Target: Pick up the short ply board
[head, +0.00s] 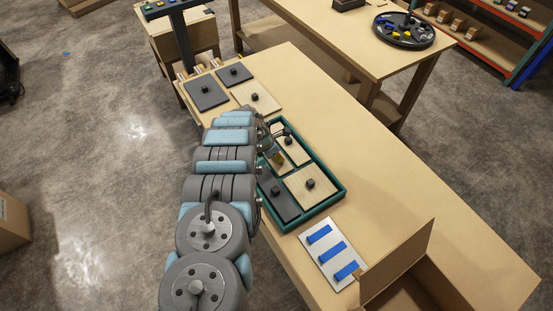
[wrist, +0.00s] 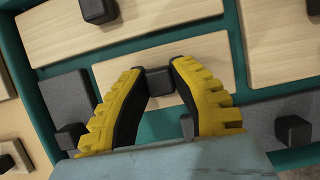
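The short ply board (wrist: 205,47) is a small pale wooden board with a black cube knob (wrist: 155,81). It lies under my gripper (wrist: 156,67) in the wrist view, at the teal tray (wrist: 166,128). My gripper's two yellow fingers with dark pads stand on either side of the knob, their tips close against it. The gripper looks shut on the knob. The board's lower part is hidden by the fingers and gripper body. I cannot tell whether it is lifted off the tray floor. In the head view my gripper (head: 277,158) is over the tray (head: 331,208).
Other knobbed boards lie close around: a large ply board (head: 322,180), another ply board (head: 297,147) and a grey board (head: 276,199). More boards (head: 207,93) lie farther back on the table. A white panel with blue bars (head: 318,236) and an open carton (head: 405,262) stand in front.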

